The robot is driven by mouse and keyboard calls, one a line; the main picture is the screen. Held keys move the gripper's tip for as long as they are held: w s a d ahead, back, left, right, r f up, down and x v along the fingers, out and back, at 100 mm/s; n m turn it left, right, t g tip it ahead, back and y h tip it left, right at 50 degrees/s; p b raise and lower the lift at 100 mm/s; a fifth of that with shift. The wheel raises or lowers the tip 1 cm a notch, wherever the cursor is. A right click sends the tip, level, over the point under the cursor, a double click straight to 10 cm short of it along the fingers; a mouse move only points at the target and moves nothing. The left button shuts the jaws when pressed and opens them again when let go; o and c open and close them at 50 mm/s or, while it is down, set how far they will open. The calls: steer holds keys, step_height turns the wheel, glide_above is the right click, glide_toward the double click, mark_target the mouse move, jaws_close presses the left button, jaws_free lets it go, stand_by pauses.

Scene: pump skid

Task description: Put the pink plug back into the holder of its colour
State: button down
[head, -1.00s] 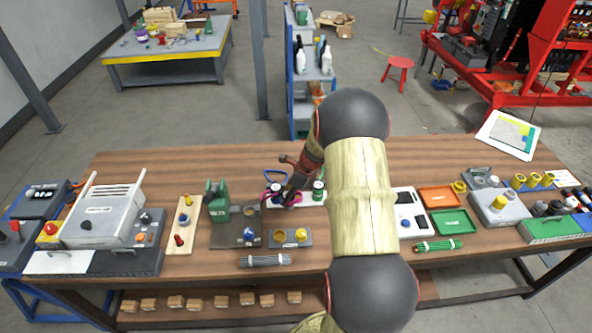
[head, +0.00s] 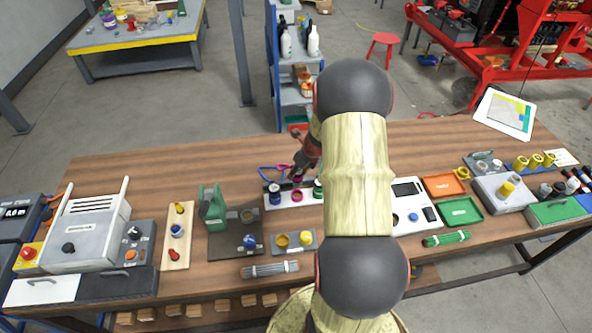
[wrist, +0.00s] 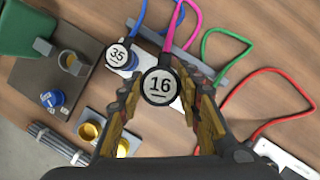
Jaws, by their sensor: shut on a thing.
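My gripper (head: 298,177) is shut on the pink plug, whose round white face marked 16 (wrist: 160,86) sits between the fingers in the wrist view. A pink cable (wrist: 170,40) runs from it. In the head view the pink holder (head: 297,196) shows as an open pink ring in a white strip (head: 285,204). The plug is just behind and above this ring in the picture, apparently clear of it. The wrist view hides the pink holder behind the plug and fingers.
A blue plug marked 35 (wrist: 118,54) stands left of the pink holder on the strip, and a green plug (head: 318,190) stands right. Green (wrist: 205,45) and red (wrist: 285,72) cables loop nearby. A block with yellow cups (head: 293,241) lies in front.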

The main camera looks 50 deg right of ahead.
mark_target(297, 185)
step_height(297, 185, down, 5)
steer(key=b, duration=0.4)
steer(key=shift+w, duration=0.1)
steer(key=shift+r, duration=0.25)
stand_by(0.7)
steer(key=shift+f+b, duration=1)
steer(key=shift+f, duration=0.8)
stand_by(0.5)
steer(key=c, duration=1.2)
jaws_free()
steer(key=shift+o, duration=0.2)
steer(key=shift+r, duration=0.1)
